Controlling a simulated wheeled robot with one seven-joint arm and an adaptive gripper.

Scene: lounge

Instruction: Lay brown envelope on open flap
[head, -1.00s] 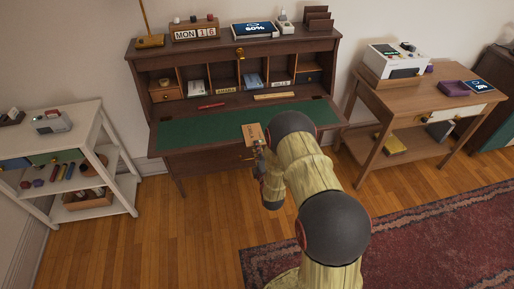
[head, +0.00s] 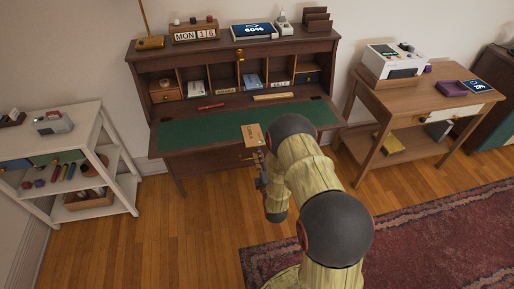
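The brown envelope (head: 252,135), with small dark print on it, is at the front edge of the open flap (head: 200,134) of the desk. Its near end reaches the flap's front rim, and it looks flat. The flap has a green inlay in a dark wood frame. My gripper (head: 258,156) is just in front of and below the envelope's near end. It is small and partly hidden by my arm, so I cannot tell whether its fingers are apart or whether they touch the envelope.
A red pen (head: 211,106) and a wooden ruler (head: 273,96) lie at the back of the desk, before pigeonholes with letters. A white shelf (head: 117,165) stands left, a wooden side table (head: 434,105) right. The flap's left part is clear.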

